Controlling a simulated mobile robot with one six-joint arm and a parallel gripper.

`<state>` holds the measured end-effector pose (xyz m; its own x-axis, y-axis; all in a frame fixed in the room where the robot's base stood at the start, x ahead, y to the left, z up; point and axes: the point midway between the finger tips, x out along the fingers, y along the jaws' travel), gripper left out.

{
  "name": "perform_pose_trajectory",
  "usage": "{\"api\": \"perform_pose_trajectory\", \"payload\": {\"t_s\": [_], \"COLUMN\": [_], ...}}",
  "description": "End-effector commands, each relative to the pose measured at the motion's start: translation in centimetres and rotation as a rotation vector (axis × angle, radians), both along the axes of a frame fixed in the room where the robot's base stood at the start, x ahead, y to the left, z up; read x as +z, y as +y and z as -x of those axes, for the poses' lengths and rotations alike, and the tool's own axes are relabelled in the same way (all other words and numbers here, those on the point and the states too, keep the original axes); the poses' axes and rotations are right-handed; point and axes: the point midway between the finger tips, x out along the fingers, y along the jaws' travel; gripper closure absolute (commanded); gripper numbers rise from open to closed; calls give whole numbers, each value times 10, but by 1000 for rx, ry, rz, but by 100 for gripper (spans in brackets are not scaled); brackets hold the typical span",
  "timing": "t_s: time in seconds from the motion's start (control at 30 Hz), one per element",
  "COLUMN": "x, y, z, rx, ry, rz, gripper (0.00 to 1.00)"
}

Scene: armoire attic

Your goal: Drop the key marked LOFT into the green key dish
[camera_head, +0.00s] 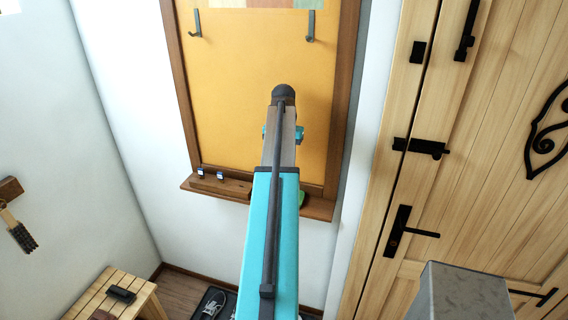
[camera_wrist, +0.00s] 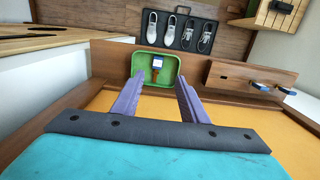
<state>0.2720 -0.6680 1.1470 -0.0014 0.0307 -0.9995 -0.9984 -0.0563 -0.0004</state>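The green key dish (camera_wrist: 135,65) sits on the wooden ledge, ahead of my fingertips in the wrist view. A key with a white-and-blue tag (camera_wrist: 157,63) and a brownish lower part appears inside the dish; its marking is too small to read. My gripper (camera_wrist: 159,82) is open, its two purple fingers apart with nothing between them, pointing toward the dish. In the head view only a green edge of the dish (camera_head: 302,198) shows beside my arm, which hides the rest and the fingers.
A wooden key block (camera_head: 232,187) on the ledge holds two tagged keys (camera_head: 200,171). Hooks (camera_head: 311,26) hang on the yellow board above. A shoe tray (camera_wrist: 180,30) and a slatted bench (camera_head: 110,293) are below. A wooden door (camera_head: 480,150) is at right.

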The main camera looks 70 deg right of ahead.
Motion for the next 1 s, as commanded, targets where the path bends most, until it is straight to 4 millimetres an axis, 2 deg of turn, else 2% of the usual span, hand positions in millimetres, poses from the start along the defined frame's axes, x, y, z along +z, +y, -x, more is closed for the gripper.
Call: {"api": "perform_pose_trajectory", "payload": {"t_s": [0.5, 0.63, 0.77, 0.87, 1.0], "x": [0, -6, -26, -50, -94], "y": [0, 4, 16, 33, 67], "z": [0, -6, -25, -49, -89], "rx": [1, 12, 48, 98, 187], "ry": [0, 1, 5, 11, 22], "rz": [0, -3, -15, -29, -55], "gripper": [60, 60, 60, 60, 60]}}
